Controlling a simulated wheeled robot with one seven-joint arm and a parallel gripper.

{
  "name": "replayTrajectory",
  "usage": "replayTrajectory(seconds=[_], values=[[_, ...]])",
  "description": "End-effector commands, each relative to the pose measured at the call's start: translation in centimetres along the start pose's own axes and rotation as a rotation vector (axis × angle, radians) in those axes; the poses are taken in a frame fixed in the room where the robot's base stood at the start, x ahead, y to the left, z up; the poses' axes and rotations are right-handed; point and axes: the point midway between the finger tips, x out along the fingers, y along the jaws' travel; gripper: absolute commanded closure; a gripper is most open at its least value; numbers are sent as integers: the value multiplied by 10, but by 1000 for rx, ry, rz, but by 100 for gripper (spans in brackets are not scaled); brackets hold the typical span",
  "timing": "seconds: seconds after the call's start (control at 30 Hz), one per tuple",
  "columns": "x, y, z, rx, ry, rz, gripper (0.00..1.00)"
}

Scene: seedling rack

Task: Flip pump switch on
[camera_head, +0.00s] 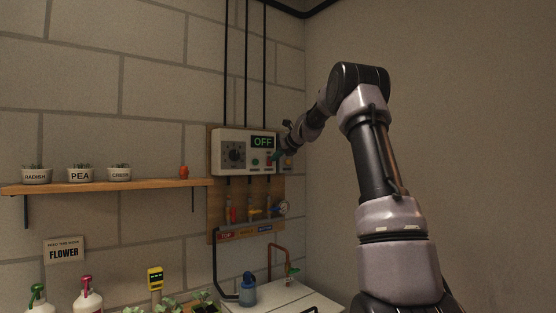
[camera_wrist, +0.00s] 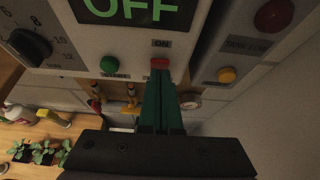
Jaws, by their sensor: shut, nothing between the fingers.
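A white control box (camera_head: 222,152) hangs on the wall, and its green-lettered display (camera_head: 262,142) reads OFF. In the wrist view the display (camera_wrist: 140,12) also reads OFF. Below it is a small red switch part (camera_wrist: 159,63) under a label reading ON; I take this as the pump switch. My gripper (camera_wrist: 160,78) has its green fingers shut with nothing between them. The fingertips overlap the lower edge of the red part; I cannot tell whether they touch it. In the head view my gripper (camera_head: 277,156) is at the box's right side, and hides part of it.
A green button (camera_wrist: 108,65) and a dial (camera_wrist: 30,46) lie left of the switch. A yellow lamp (camera_wrist: 227,75) and a red lamp (camera_wrist: 273,15) are on a panel to the right. Valves (camera_head: 252,208) hang below the box. A shelf (camera_head: 110,187) with pots is left.

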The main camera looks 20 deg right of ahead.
Motion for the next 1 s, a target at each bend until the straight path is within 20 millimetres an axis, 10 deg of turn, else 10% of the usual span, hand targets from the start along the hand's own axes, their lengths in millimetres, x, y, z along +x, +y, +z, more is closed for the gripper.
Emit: replayTrajectory(seconds=[1.0], values=[[-3,0,20,-1,-1,0,100]])
